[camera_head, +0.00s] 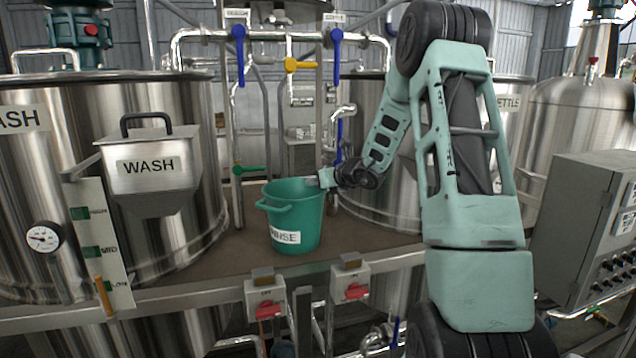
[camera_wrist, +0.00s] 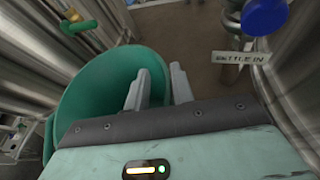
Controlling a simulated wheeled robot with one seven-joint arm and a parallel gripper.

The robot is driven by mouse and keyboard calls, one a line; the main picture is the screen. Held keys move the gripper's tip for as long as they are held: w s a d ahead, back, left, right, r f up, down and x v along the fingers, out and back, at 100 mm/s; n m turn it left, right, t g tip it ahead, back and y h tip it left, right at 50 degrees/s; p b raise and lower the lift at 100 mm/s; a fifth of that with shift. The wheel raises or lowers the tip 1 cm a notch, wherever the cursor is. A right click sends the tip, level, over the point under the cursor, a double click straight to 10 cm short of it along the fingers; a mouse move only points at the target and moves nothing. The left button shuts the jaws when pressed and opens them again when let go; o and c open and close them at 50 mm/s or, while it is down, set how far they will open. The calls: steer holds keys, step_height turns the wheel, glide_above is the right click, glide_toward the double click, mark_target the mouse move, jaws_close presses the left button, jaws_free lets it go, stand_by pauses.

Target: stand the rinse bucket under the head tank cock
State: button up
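The green rinse bucket (camera_head: 290,215) with a white RINSE label stands upright at the middle of the brown deck, or just above it; its base contact is hard to tell. My gripper (camera_head: 318,182) is at the bucket's right rim. In the wrist view the two fingers (camera_wrist: 160,85) straddle the wall of the bucket (camera_wrist: 85,105), one inside and one outside, close together with the wall between them. A yellow-handled cock (camera_head: 300,66) hangs on the pipework above the bucket, under a vessel (camera_head: 290,12) at the top; I take it for the head tank cock.
The WASH tank (camera_head: 190,105) and its hopper (camera_head: 150,165) stand left; the kettle (camera_head: 515,90) is right, behind my arm. A green-handled valve (camera_head: 250,170) is close behind the bucket, left. A blue valve (camera_wrist: 265,14) and KETTLE IN label (camera_wrist: 240,58) are right. Red switches (camera_head: 267,310) line the front edge.

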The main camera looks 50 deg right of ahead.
steer(key=shift+r, duration=0.15)
steer(key=b+v, duration=0.1)
steer(key=v, duration=1.1)
steer(key=shift+b, duration=0.4)
